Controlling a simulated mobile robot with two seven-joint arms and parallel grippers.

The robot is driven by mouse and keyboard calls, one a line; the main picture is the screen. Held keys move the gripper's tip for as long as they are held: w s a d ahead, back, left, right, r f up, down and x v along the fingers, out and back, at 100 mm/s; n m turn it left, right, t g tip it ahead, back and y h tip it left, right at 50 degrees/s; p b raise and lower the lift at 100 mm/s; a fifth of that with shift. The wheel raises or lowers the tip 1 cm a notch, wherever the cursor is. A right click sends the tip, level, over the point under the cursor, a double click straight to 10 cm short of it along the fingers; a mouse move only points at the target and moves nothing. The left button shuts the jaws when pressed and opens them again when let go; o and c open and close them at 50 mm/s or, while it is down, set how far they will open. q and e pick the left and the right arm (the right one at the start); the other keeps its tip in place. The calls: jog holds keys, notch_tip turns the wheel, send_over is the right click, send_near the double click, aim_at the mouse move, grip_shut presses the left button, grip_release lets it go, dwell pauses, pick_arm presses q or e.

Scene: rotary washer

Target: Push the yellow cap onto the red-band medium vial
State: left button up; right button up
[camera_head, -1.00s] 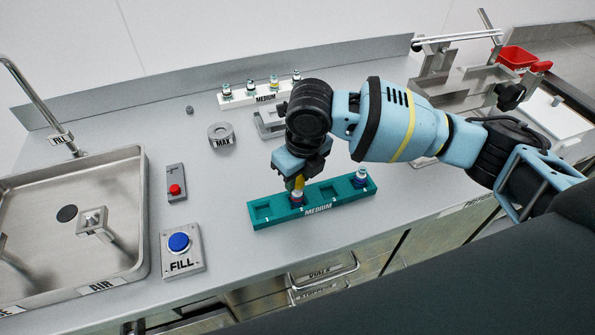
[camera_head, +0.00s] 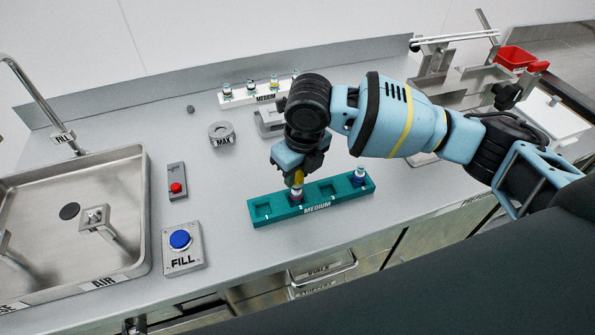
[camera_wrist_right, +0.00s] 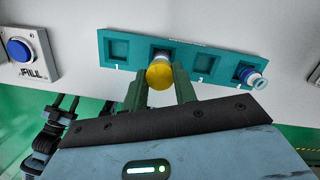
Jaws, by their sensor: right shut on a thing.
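The yellow cap (camera_wrist_right: 160,74) is held between the fingers of my right gripper (camera_head: 297,180), and it also shows in the head view (camera_head: 298,179). The gripper is directly above the teal MEDIUM rack (camera_head: 345,206). The red-band vial (camera_head: 297,194) stands in the rack's second slot from the left, under the cap. In the right wrist view only a pale bit of the vial (camera_wrist_right: 163,57) shows behind the cap. The cap overlaps the vial, so I cannot tell how far it is seated.
A blue-topped vial (camera_head: 359,174) stands in the rack's right end slot. A white rack (camera_head: 241,98) with several vials stands at the back. The FILL button (camera_head: 180,240), red-button box (camera_head: 176,187) and sink (camera_head: 125,167) lie left.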

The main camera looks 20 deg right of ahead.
dwell(0.6)
dwell(0.6)
jog(key=shift+f, duration=0.5)
dwell(0.3)
jog(key=shift+f, duration=0.3)
dwell(0.5)
jog(key=shift+f, duration=0.2)
dwell(0.5)
jog(key=o, duration=1)
jog(key=shift+r, duration=0.1)
